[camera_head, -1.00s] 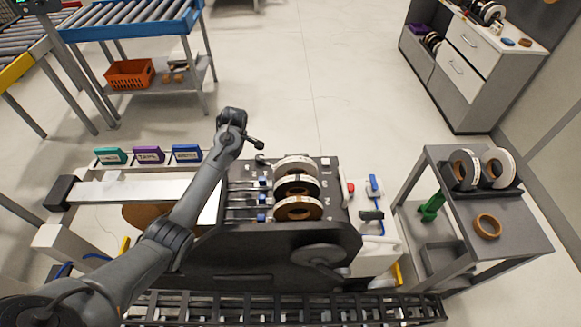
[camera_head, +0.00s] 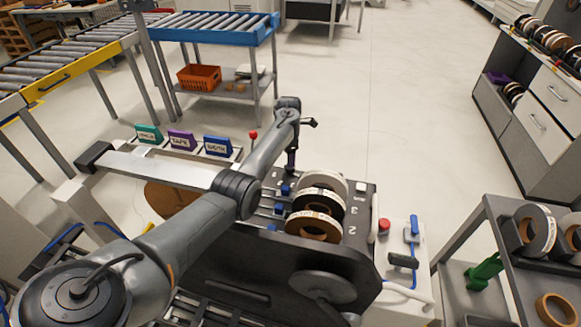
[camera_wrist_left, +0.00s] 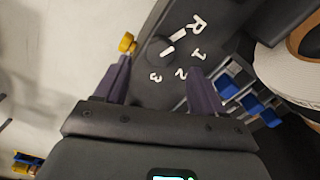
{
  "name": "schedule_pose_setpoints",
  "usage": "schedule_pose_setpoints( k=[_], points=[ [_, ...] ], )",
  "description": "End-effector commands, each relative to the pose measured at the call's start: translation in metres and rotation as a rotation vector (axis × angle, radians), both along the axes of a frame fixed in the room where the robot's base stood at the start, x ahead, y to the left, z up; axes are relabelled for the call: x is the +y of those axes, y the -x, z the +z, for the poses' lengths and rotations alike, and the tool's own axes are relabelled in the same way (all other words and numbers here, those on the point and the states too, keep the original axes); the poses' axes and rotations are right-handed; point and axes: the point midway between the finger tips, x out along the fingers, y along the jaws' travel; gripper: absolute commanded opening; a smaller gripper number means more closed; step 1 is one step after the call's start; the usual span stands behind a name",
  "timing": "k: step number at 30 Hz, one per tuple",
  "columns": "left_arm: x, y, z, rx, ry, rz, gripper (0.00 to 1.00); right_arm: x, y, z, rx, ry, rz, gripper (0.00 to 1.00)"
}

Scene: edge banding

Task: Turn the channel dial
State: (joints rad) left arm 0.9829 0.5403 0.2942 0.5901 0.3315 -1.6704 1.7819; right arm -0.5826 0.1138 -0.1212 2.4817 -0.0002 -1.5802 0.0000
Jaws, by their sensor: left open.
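The channel dial (camera_wrist_left: 160,50) is a dark round knob with a white pointer line on the dark machine panel. White marks R, 1, 2 and 3 are around it, and the pointer lies toward the R side. My left gripper (camera_wrist_left: 160,72) is open, with its purple fingers on either side of the dial in the wrist view; I cannot tell whether they touch it. In the head view my left gripper (camera_head: 291,165) points down at the machine's far side, and the dial is hidden there by my arm. My right gripper is not in view.
Tape rolls (camera_head: 320,205) and blue clamps (camera_head: 280,208) sit beside the gripper. A yellow knob (camera_wrist_left: 127,43) is close to the left finger. The labelled blocks (camera_head: 182,140) stand left, a grey cart (camera_head: 485,245) right.

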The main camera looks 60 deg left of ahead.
Motion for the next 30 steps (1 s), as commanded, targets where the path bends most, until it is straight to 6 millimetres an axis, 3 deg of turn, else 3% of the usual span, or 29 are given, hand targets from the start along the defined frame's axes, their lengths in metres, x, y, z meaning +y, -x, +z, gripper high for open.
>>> schedule_pose_setpoints(
  k=[3,9,23,30],
  points=[
    [0.000,0.000,-0.022,0.002,0.001,0.000,0.70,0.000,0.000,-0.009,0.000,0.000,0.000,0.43],
    [0.000,0.000,-0.043,0.000,0.001,-0.001,0.70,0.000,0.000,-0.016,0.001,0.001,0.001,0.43],
    [0.000,0.000,-0.051,0.000,0.000,-0.002,0.70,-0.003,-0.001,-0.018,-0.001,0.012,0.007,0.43],
    [0.000,0.000,-0.051,0.000,0.000,-0.002,0.34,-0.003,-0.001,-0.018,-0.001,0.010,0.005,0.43]
  ],
)
